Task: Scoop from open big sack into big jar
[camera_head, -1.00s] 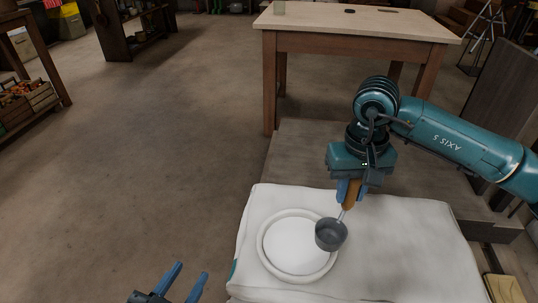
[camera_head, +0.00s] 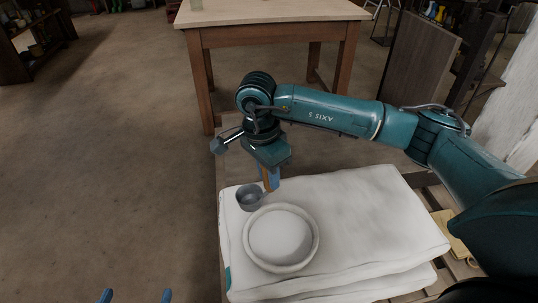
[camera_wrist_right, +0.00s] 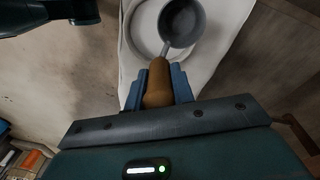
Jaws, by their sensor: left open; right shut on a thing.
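The open big sack (camera_head: 375,215) is white and lies flat, with a round rimmed opening (camera_head: 316,247) showing a pale fill. My right gripper (camera_head: 272,183) is shut on the wooden handle of a grey scoop (camera_head: 249,197). The scoop's cup is over the sack's far left part, by the back left of the opening's rim. In the right wrist view the scoop (camera_wrist_right: 182,22) overlaps the opening's rim; whether it holds anything I cannot tell. My left gripper (camera_head: 137,296) is open and empty at the bottom edge, left of the sack. No big jar is clearly identifiable.
The sack rests on a wooden platform (camera_head: 232,165). A tan item (camera_head: 452,232) lies right of the sack. Floor at left is clear.

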